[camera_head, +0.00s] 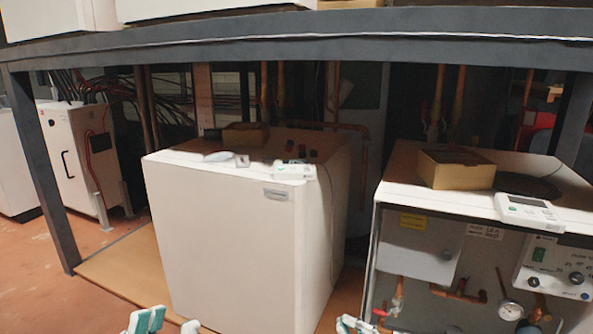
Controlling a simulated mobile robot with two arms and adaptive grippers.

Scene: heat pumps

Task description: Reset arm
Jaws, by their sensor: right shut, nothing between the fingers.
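My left gripper (170,322) shows at the bottom edge, left of centre, with white and teal fingers. Its fingertips stand apart with a gap between them, and nothing shows in the gap. My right gripper (356,325) shows at the bottom edge, right of centre. It is shut and empty. Only the tips of both grippers are in view; the arms are cut off by the frame. Both grippers appear in front of the heat pump units, and I see no contact with them.
A large white unit (223,245) stands under a dark metal frame (300,38). At right is a unit with an open front (430,285), pipes, a gauge (510,310) and a cardboard box (456,170) on top. A white cabinet (75,160) stands at left. Floor shows at lower left.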

